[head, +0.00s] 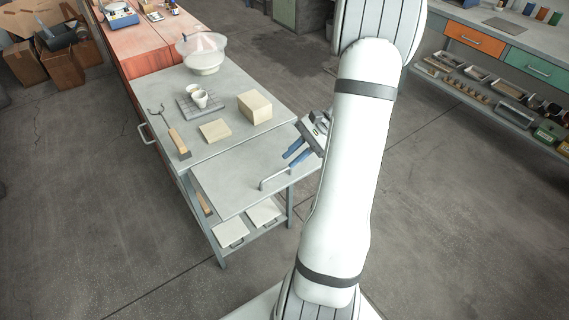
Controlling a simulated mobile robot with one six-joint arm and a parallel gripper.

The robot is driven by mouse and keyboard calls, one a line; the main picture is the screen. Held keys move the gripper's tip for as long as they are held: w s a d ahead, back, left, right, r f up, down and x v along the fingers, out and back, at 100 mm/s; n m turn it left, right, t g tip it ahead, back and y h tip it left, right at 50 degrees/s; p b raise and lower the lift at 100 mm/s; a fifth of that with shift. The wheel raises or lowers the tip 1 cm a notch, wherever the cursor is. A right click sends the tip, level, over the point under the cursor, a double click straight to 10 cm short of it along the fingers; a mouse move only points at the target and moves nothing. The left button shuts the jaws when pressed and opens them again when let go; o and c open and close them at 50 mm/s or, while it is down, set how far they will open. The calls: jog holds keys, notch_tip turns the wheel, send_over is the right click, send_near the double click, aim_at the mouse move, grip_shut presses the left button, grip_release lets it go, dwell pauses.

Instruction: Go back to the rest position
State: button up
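My gripper (294,155) hangs over the near right part of the grey bench (160,98), just above a lower grey panel (232,186) with a metal bar handle (275,179). Its two blue fingers point down and left, with a gap between them and nothing seen in it. The fingertips are close to the bar handle; they look apart from it, but the exact distance cannot be told. My white arm hides part of the gripper and the area behind it.
On the bench are a block (254,107), a flat tile (215,130), white cups (200,100) on a grey board, a wooden-handled tool (178,143) and a clear dome (203,50). A drawer cabinet (475,40) stands right.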

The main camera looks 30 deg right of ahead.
jog(key=shift+d+r, duration=0.25)
dwell(0.4)
